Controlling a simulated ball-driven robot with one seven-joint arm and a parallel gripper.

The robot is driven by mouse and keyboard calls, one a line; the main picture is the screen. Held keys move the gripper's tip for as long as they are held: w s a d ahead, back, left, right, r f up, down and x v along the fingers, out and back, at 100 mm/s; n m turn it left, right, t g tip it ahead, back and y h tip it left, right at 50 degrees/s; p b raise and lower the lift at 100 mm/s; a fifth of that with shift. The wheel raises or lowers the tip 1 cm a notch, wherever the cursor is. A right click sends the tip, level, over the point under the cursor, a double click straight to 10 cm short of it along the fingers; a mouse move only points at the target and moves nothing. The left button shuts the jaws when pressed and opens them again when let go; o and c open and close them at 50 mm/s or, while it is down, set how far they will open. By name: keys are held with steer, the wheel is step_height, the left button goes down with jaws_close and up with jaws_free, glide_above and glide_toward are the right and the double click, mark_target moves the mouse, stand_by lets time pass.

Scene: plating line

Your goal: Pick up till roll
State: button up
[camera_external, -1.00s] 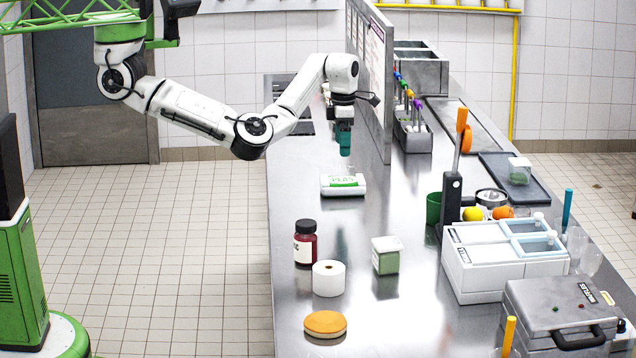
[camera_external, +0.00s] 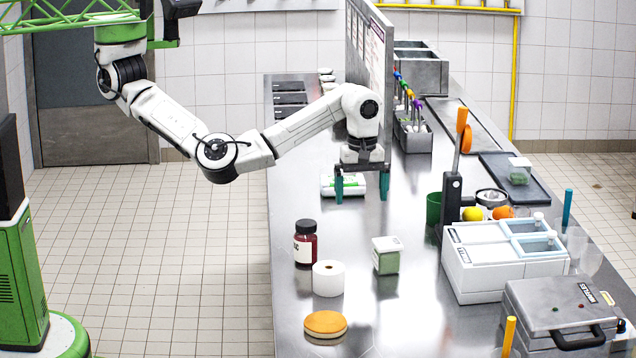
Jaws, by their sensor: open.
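The till roll (camera_external: 328,279) is a white paper roll standing upright on the steel counter (camera_external: 410,300), its dark core hole showing on top. My gripper (camera_external: 362,198) is open and empty, with two teal fingers pointing down and spread wide. It hangs above the counter, farther back than the roll and a little to its right in the picture. The gripper is apart from the roll, and nothing hides the roll's front.
A dark red jar (camera_external: 305,243) stands just behind the roll. A bun-like disc (camera_external: 325,324) lies in front of it, and a green-and-white box (camera_external: 386,256) stands to its right. A white scale-like device (camera_external: 338,188) lies behind the gripper. White bins (camera_external: 500,262) stand farther right.

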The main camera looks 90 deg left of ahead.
steer(key=s+d+m, duration=0.3)
steer(key=d, duration=0.2)
steer(key=s+d+m, duration=0.2)
steer(key=d+m, duration=0.1)
steer(key=d, duration=0.3)
steer(key=s+d+m, duration=0.2)
steer(key=s+d, duration=0.1)
steer(key=d, duration=0.3)
steer(key=shift+s+d+m, duration=0.2)
steer(key=shift+s+m, duration=0.1)
steer(key=shift+m, duration=0.1)
glide_above(329, 267)
step_height(329, 267, down, 5)
steer(key=shift+s+d, duration=0.1)
steer(key=shift+f+p, duration=0.85)
steer(key=shift+f, duration=2.1)
steer(key=shift+c, duration=0.2)
steer(key=c, duration=1)
steer(key=shift+c, duration=0.4)
steer(key=shift+r, duration=0.15)
